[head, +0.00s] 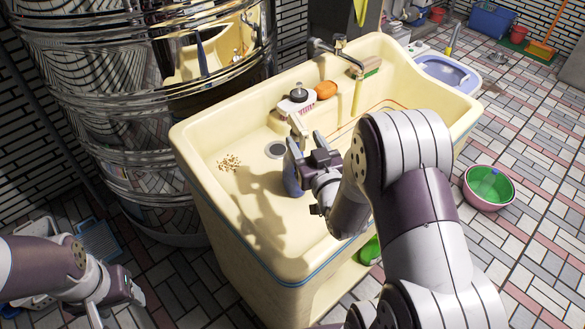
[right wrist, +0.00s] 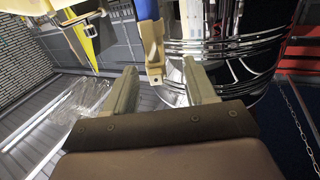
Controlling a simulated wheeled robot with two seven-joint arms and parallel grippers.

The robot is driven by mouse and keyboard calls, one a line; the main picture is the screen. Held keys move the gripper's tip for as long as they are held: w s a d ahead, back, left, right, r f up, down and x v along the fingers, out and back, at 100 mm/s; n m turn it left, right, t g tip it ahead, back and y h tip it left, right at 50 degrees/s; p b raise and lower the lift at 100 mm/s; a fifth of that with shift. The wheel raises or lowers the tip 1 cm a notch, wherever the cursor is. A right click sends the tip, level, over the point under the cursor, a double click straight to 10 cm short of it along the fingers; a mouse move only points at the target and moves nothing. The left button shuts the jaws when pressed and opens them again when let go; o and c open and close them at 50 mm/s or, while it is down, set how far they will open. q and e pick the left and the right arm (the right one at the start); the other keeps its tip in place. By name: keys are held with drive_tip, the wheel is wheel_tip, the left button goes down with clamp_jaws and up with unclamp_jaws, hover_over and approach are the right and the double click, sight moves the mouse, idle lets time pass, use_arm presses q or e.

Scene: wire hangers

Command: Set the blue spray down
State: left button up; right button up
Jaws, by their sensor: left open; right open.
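The blue spray (head: 291,178) is upright at the cream sink's flat surface (head: 225,205), partly hidden by my right gripper (head: 305,146). Its pale trigger head (head: 298,126) rises above the fingers. I cannot tell for sure whether its base touches the surface. In the right wrist view, a beige piece that looks like the spray's head (right wrist: 152,48) shows between and beyond the open fingers of the right gripper (right wrist: 159,72). My left gripper (head: 115,306) is open and empty, low at the left, away from the sink.
A soap dispenser (head: 298,94) and an orange object (head: 326,90) stand at the sink's back edge beside the faucet (head: 340,52). Small crumbs (head: 229,162) lie on the surface. Large steel drums (head: 140,110) stand behind left. A pink basin (head: 488,190) is on the floor right.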

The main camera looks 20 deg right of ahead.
sight(300, 129)
drive_tip(key=shift+w+d+r, duration=0.15)
drive_tip(key=shift+w+d, duration=0.05)
drive_tip(key=shift+w, duration=0.05)
drive_tip(key=w, duration=0.4)
drive_tip(key=shift+w+d+p, duration=0.15)
drive_tip(key=shift+w+p, duration=0.25)
drive_tip(key=shift+s+d, duration=0.1)
drive_tip(key=shift+s, duration=0.05)
clamp_jaws()
idle(0.6)
